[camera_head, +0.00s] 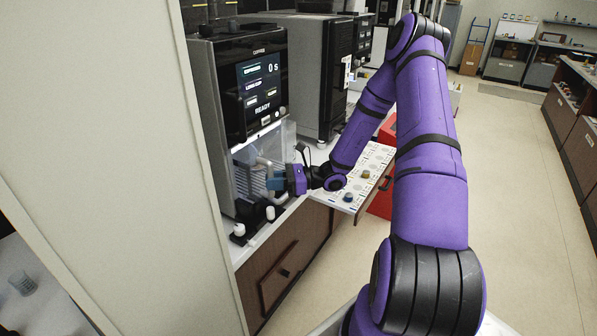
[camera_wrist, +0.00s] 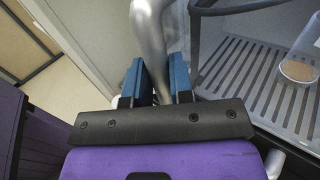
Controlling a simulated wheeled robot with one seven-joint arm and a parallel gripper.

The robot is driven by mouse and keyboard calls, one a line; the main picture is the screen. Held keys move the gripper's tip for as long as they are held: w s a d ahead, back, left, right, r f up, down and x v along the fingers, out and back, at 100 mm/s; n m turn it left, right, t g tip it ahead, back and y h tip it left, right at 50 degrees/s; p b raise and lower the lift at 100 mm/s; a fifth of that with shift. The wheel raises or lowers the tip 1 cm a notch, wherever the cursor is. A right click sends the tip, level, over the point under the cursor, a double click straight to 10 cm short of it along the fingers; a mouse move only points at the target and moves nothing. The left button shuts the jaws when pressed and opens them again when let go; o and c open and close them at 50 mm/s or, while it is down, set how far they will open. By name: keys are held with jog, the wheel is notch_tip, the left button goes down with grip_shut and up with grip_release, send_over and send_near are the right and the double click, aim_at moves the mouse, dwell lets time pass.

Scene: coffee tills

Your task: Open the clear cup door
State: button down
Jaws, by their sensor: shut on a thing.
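The coffee machine (camera_head: 237,90) has a lit screen and a clear cup door (camera_head: 288,135) over its lit cup bay. A silver handle (camera_wrist: 149,35) rises between my blue fingertips in the wrist view. My gripper (camera_head: 277,182) is at the front of the bay, and its fingers (camera_wrist: 158,82) are shut on the handle. A slatted drip tray (camera_wrist: 262,98) lies right of the fingers, with a small round brownish thing (camera_wrist: 298,70) on it. My gripper hides part of the bay in the head view. How far the door stands open is hard to tell.
A tall pale panel (camera_head: 110,120) stands close on the left. A second dark machine (camera_head: 300,75) is behind. An open drawer (camera_head: 372,180) with small items juts out right of my gripper. White pieces (camera_head: 239,230) stand on the counter. The floor (camera_head: 520,190) is clear.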

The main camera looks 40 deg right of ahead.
jog(key=shift+s+v, duration=0.2)
jog(key=shift+v, duration=2.1)
jog(key=shift+a, duration=0.15)
jog(key=v, duration=0.6)
jog(key=shift+d, duration=0.2)
jog(key=shift+w, duration=0.15)
jog(key=s+d, duration=0.1)
jog(key=d, duration=0.5)
jog(key=shift+r, duration=0.15)
jog(key=shift+s, duration=0.1)
